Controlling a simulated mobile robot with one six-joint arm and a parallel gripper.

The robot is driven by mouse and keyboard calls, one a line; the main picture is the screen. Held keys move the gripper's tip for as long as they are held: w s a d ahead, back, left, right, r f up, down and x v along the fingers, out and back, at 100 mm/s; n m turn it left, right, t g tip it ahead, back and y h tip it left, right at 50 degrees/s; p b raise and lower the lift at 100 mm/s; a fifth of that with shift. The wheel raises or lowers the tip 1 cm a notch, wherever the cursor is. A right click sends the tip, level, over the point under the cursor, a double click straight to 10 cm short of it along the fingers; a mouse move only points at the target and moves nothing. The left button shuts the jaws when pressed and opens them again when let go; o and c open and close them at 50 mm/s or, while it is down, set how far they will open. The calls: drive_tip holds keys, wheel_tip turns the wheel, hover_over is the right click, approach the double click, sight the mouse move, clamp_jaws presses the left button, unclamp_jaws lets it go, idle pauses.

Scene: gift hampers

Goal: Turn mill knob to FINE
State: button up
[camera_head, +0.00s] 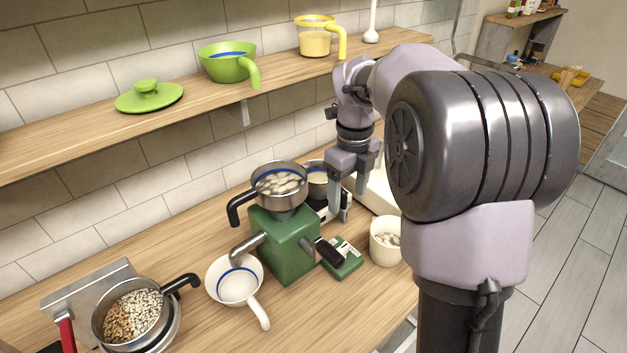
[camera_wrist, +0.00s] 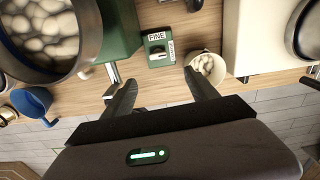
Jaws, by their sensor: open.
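The green mill (camera_head: 288,250) stands on the wooden counter, with a pan of pale lumps (camera_head: 279,184) on top. Beside it lies a small green control box (camera_head: 343,262), which also shows in the wrist view (camera_wrist: 159,62). In the wrist view its FINE label (camera_wrist: 155,36) is at the top edge and a second label, hard to read, runs along the right side. A small dark knob (camera_wrist: 157,49) sits on its face; its pointing direction is too small to tell. My gripper (camera_head: 347,195) is open and empty above the box; its fingertips (camera_wrist: 160,80) are apart from the knob.
A white cup of pale pieces (camera_head: 385,243) stands right of the box. A white pan (camera_head: 238,284) sits at the mill's front left and a pan of nuts (camera_head: 133,315) farther left. A shelf (camera_head: 285,70) with cookware runs behind and above the counter.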

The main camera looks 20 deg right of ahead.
sight(341, 248)
drive_tip(key=shift+m, duration=0.3)
drive_tip(key=f+b, duration=0.2)
drive_tip(key=f, duration=0.4)
drive_tip(key=f+b, duration=0.2)
drive_tip(key=f, duration=0.3)
drive_tip(key=f+b, duration=0.2)
drive_tip(key=f, duration=0.4)
drive_tip(key=shift+s+a+f, duration=0.15)
drive_tip(key=shift+a+f, duration=0.15)
drive_tip(key=c, duration=1.4)
